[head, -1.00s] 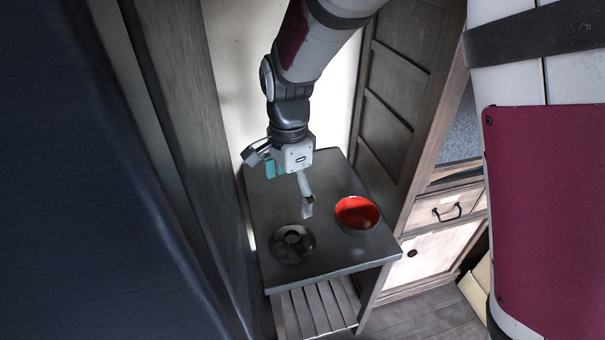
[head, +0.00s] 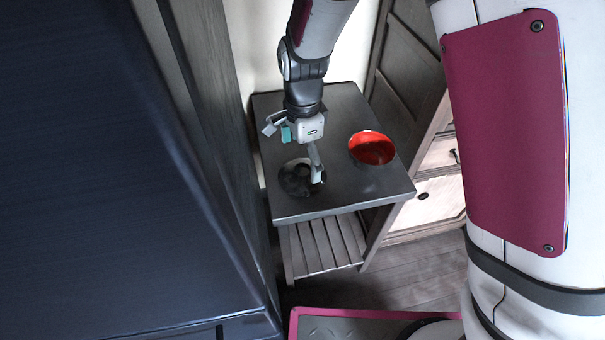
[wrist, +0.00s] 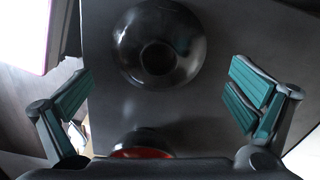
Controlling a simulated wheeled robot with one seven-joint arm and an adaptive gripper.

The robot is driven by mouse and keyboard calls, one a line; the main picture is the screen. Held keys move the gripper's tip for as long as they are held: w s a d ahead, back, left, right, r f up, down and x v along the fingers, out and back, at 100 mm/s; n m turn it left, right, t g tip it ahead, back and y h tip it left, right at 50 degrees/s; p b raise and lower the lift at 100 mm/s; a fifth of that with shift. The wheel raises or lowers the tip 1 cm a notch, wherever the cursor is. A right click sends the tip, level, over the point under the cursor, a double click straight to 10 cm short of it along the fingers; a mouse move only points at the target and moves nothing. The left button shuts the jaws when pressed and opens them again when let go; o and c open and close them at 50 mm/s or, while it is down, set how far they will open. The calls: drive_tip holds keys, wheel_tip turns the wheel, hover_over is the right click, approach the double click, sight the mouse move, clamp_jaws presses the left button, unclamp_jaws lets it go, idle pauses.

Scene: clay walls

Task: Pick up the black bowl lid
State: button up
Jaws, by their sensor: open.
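The black bowl lid (head: 297,179) lies on the dark table near its front left. It is round and glossy with a ring-shaped knob in the middle. In the wrist view the whole lid (wrist: 158,45) shows at the top centre, ahead of the fingers. My gripper (head: 296,158) is open and empty, above the table and close over the lid, with one finger covering part of it in the head view. In the wrist view my gripper (wrist: 161,103) has its teal finger pads wide apart, with the lid lying between their lines.
A red bowl (head: 372,148) stands on the table (head: 345,192) to the right of the lid; its edge (wrist: 141,152) shows at the bottom of the wrist view. A dark panel (head: 110,190) rises on the left, and a wooden cabinet (head: 437,180) stands on the right.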

sight(304, 169)
wheel_tip(304, 169, down, 4)
drive_tip(key=shift+d+r+b, duration=0.1)
drive_tip(key=shift+b, duration=0.5)
drive_tip(key=shift+r, duration=0.1)
drive_tip(key=c, duration=1.5)
drive_tip(key=shift+c, duration=0.7)
drive_tip(key=shift+s, duration=0.1)
